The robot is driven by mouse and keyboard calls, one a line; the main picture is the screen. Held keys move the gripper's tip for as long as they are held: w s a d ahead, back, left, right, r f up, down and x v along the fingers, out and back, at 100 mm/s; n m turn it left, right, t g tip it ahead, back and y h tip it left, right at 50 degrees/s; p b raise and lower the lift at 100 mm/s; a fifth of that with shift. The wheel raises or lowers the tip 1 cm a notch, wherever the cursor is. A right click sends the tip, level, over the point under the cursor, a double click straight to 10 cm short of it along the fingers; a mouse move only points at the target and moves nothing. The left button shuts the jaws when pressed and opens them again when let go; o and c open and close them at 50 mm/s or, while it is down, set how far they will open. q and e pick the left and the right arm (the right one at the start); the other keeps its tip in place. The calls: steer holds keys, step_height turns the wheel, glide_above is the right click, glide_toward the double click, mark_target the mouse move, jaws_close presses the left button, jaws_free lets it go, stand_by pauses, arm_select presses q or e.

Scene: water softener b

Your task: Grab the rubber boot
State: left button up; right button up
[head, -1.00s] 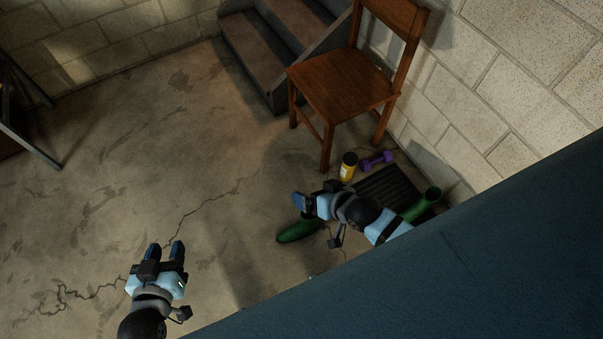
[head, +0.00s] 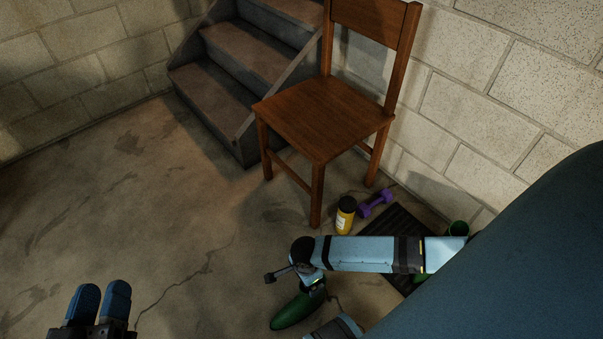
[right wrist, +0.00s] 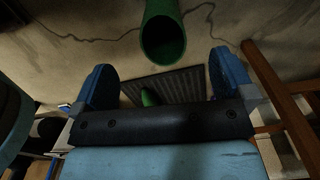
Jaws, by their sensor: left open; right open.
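A green rubber boot (head: 297,309) lies on the concrete floor, its toe towards the lower left. A second green boot (head: 458,228) stands at the right end of the black mat, partly hidden by my arm. My right gripper (head: 313,284) is over the lying boot, pointing down and partly hidden by its wrist. In the right wrist view, my open fingers (right wrist: 162,62) have a green boot shaft (right wrist: 164,36) ahead between them, its round opening facing the camera. More green (right wrist: 148,97) shows on the mat. My left gripper (head: 100,302) is open and empty at the lower left.
The black mat (head: 401,222) lies by the block wall. A yellow bottle (head: 345,216) and a purple dumbbell (head: 375,203) are beside it. A wooden chair (head: 322,118) and steps (head: 235,85) stand behind. The left floor is clear.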

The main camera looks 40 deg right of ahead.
mark_target(305, 290)
step_height(305, 290, down, 7)
steer(key=b, duration=0.3)
steer(key=shift+s+r, duration=0.1)
steer(key=shift+f+b, duration=0.65)
steer(key=shift+f, duration=0.15)
step_height(305, 290, down, 4)
steer(key=b, duration=0.3)
steer(key=shift+f, duration=0.15)
arm_select(q)
steer(key=f+m, duration=0.1)
steer(key=w+a+f+m, duration=0.1)
steer(key=w+f+m, duration=0.1)
steer(key=m, duration=0.1)
steer(key=shift+w+a+f+h, duration=0.2)
steer(key=shift+w+f+h, duration=0.05)
steer(key=shift+f+h, duration=0.05)
arm_select(e)
steer(key=c, duration=1.4)
steer(key=shift+c, duration=0.2)
steer(key=shift+r, duration=0.2)
